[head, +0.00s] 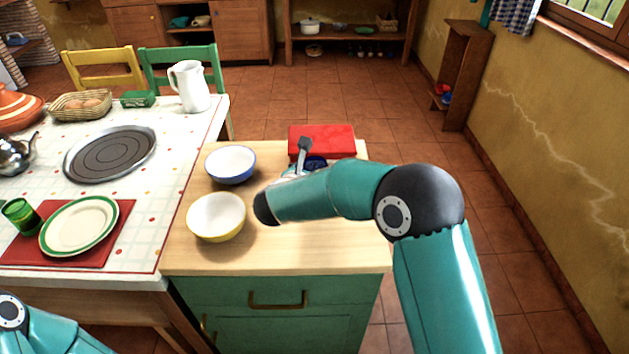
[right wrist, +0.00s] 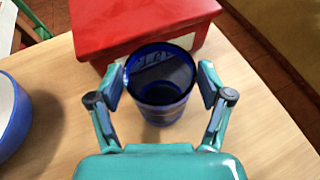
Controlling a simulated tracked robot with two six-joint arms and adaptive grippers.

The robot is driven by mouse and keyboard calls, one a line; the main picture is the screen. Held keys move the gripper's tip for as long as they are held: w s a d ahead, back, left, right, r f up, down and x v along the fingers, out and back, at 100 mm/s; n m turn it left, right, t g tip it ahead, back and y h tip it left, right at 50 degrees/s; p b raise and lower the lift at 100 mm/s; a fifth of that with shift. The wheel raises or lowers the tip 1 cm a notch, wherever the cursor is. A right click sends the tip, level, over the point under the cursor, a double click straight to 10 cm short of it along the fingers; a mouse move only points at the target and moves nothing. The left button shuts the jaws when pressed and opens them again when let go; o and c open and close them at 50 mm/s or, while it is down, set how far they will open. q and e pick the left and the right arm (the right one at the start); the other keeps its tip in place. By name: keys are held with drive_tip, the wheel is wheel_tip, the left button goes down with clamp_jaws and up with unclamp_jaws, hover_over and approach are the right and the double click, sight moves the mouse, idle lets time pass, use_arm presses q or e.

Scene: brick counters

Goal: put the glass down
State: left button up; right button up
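A dark blue glass (right wrist: 162,98) stands upright between the fingers of my right gripper (right wrist: 161,84) in the right wrist view. Both finger pads appear to touch its sides. In the head view the blue glass (head: 316,163) is mostly hidden behind my right arm, at the back right of the wooden counter (head: 300,252), in front of the red box. Whether its base touches the counter is hard to tell. My left gripper is out of view; only part of my left arm shows at the bottom left.
A red box (head: 322,139) is close behind the glass. A blue bowl (head: 230,165) and a yellow bowl (head: 216,217) stand left on the counter. The table at left holds a plate (head: 79,226), a green glass (head: 21,216) and a white pitcher (head: 189,87). The counter's front is clear.

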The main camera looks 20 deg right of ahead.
drive_tip(key=c, duration=1)
drive_tip(key=shift+c, duration=0.7)
drive_tip(key=shift+r, duration=0.15)
